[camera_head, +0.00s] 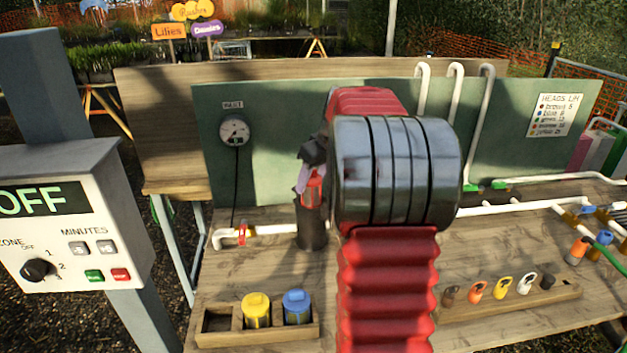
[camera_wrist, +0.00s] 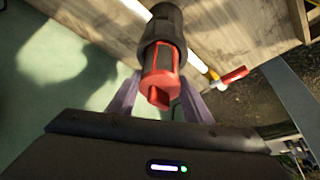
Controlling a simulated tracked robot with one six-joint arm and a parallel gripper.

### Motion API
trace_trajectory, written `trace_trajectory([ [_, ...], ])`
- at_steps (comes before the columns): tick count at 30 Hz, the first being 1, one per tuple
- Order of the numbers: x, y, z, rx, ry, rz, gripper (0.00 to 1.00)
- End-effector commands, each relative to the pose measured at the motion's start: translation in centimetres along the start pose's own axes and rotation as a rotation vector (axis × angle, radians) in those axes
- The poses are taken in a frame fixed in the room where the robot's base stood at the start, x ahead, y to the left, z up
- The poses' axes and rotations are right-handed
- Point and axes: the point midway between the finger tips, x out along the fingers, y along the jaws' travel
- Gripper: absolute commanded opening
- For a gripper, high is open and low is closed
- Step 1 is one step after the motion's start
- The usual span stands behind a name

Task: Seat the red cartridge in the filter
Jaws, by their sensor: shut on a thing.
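The red cartridge (camera_head: 313,192) is upright between the purple fingers of my gripper (camera_head: 304,178), which is shut on it. In the wrist view the red cartridge (camera_wrist: 160,72) shows dark side panels, with the fingers of my gripper (camera_wrist: 160,98) on either side. The filter (camera_head: 312,234) is a dark open-topped cylinder on the bench, in the white pipe line. The cartridge is roughly in line with the filter (camera_wrist: 168,22), its far end at or inside the mouth. How deep it sits is hidden. My arm covers part of the head view.
A wooden tray (camera_head: 212,339) holds a yellow cartridge (camera_head: 256,311) and a blue cartridge (camera_head: 297,307); its left slot is empty. A red-handled valve (camera_head: 242,233) is left of the filter. A gauge (camera_head: 235,131) hangs on the green panel behind. A rack of coloured heads (camera_head: 510,304) stands right.

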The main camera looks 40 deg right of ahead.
Motion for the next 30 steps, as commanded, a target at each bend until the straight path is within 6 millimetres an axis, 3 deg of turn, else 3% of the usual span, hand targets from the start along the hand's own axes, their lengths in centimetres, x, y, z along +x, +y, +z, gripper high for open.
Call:
trace_trajectory([
  [30, 1.3, 0.1, 0.6, 0.001, 0.0, 0.0, 0.23],
])
